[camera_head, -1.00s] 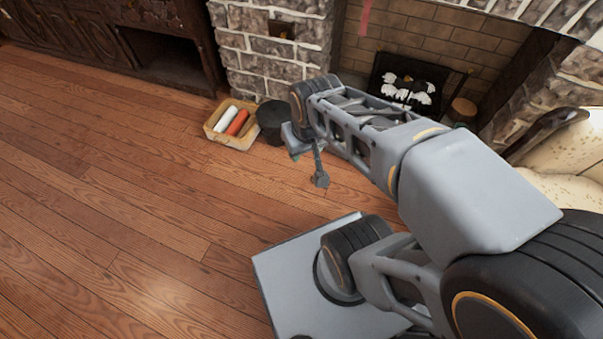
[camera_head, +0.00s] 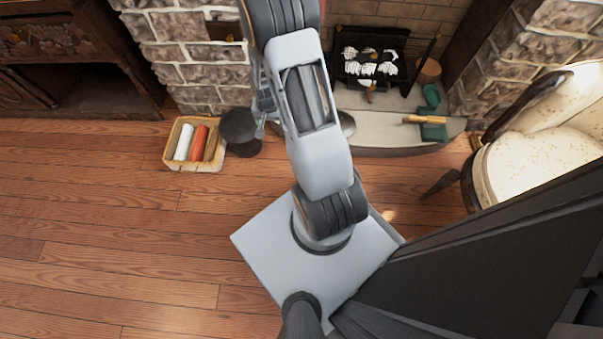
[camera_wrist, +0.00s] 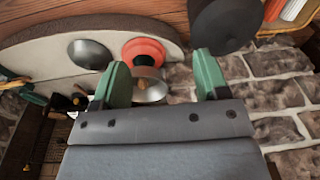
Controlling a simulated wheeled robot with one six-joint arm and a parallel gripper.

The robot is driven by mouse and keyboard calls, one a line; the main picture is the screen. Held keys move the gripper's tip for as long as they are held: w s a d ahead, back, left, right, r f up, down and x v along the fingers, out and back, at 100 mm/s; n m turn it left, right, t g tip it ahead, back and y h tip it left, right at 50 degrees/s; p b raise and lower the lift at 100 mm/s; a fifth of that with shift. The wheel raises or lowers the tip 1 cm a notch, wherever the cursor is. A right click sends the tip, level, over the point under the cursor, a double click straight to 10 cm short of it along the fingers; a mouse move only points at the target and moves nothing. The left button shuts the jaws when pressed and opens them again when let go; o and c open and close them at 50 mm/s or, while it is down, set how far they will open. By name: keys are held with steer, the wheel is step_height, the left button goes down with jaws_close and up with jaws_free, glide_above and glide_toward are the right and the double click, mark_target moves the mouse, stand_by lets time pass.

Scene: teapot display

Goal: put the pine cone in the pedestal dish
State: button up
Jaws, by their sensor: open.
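My gripper (camera_wrist: 160,64) is open, its two green fingers apart with nothing held. In the wrist view, between and beyond the fingers, are a red-orange round dish (camera_wrist: 146,50) and a silvery bowl (camera_wrist: 152,92). A small brownish thing shows at the bowl; I cannot tell whether it is the pine cone. A dark, round-topped piece (camera_head: 238,124) stands on the floor by the hearth and shows in the wrist view beyond the right finger (camera_wrist: 226,22). I cannot tell for sure which piece is the pedestal dish. In the head view, my arm mostly hides the gripper.
A basket (camera_head: 167,157) with white and red rolls stands left of the dark piece. A grey disc (camera_head: 347,123) lies on the stone hearth (camera_head: 385,132), with green and wooden-handled tools at right. Stone walls flank the fireplace. A cream chair (camera_head: 535,160) stands right. The left floor is clear.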

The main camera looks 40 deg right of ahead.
steer(key=s+d+f+m, duration=0.1)
steer(key=s+f, duration=0.3)
steer(key=f, duration=0.7)
steer(key=s+d+f+m+b, duration=0.1)
steer(key=s+f+m, duration=0.2)
steer(key=f, duration=0.8)
steer(key=s+d+f+m+g+b, duration=0.1)
steer(key=s+f, duration=0.3)
steer(key=f, duration=0.7)
steer(key=shift+s+d+f+m, duration=0.2)
steer(key=shift+s+f+m, duration=0.15)
steer(key=shift+m, duration=0.15)
steer(key=shift+s+d+f+b, duration=0.1)
steer(key=shift+f+b, duration=0.9)
steer(key=shift+f, duration=0.55)
steer(key=shift+d+f+b, duration=0.1)
steer(key=shift+f+b, duration=0.85)
steer(key=shift+f, duration=0.55)
steer(key=shift+r, duration=0.1)
steer(key=shift+c, duration=0.4)
steer(key=c, duration=1)
